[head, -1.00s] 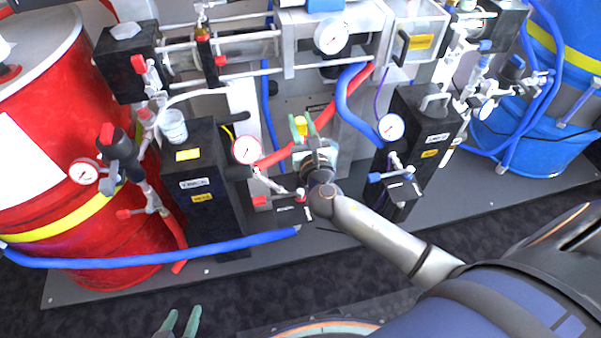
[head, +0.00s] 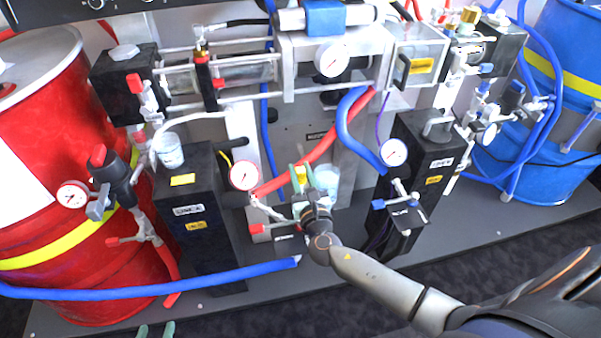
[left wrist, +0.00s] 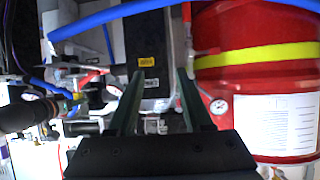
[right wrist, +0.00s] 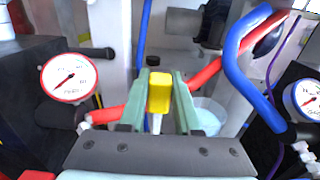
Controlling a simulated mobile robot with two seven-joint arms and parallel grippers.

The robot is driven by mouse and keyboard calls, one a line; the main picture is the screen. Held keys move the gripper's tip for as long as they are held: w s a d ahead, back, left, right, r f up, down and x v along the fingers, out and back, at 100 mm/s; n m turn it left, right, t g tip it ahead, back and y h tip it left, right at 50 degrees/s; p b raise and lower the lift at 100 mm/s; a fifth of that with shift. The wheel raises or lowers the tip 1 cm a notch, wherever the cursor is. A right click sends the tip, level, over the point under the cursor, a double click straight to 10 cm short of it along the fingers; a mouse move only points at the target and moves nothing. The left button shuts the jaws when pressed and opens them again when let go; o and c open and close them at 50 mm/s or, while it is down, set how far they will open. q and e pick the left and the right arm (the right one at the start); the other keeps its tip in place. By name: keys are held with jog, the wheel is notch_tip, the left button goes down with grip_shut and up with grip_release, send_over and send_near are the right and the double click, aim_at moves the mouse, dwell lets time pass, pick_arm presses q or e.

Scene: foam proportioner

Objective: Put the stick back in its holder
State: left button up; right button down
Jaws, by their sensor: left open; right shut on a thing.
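My right gripper (head: 302,178) is shut on a stick with a yellow handle (right wrist: 159,92). The handle stands between the fingertips in the right wrist view, and most of the stick is hidden. A translucent cup (head: 327,178) is just right of this gripper; in the right wrist view it shows behind the right finger (right wrist: 208,115). A second cup (head: 168,150) stands on the left black tank. I cannot tell which thing is the stick's holder. My left gripper (head: 155,331) is at the bottom edge of the head view. In the left wrist view it is open and empty (left wrist: 160,82).
Red drum (head: 60,130) at left, blue drum (head: 550,130) at right. Black tanks (head: 205,220) and (head: 425,150) flank the right gripper. A red hose (head: 312,160), a thick blue hose (head: 350,120) and gauges (head: 243,175) are close by. A blue hose (head: 150,292) crosses the front.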

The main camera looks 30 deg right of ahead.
pick_arm(q)
jog(key=shift+w+r, duration=0.2)
jog(key=shift+r, duration=0.1)
pick_arm(e)
jog(key=shift+f, duration=0.1)
pick_arm(q)
jog(key=shift+r, duration=0.2)
pick_arm(e)
jog(key=shift+f+b, duration=0.25)
jog(key=shift+b, duration=0.05)
jog(key=c, duration=0.6)
grip_release()
pick_arm(q)
jog(key=shift+w+r+t, duration=0.35)
jog(key=shift+r, duration=0.2)
jog(key=shift+w+r+t, duration=0.35)
jog(key=shift+r, duration=0.2)
jog(key=shift+f, duration=0.1)
pick_arm(e)
jog(key=shift+r, duration=0.1)
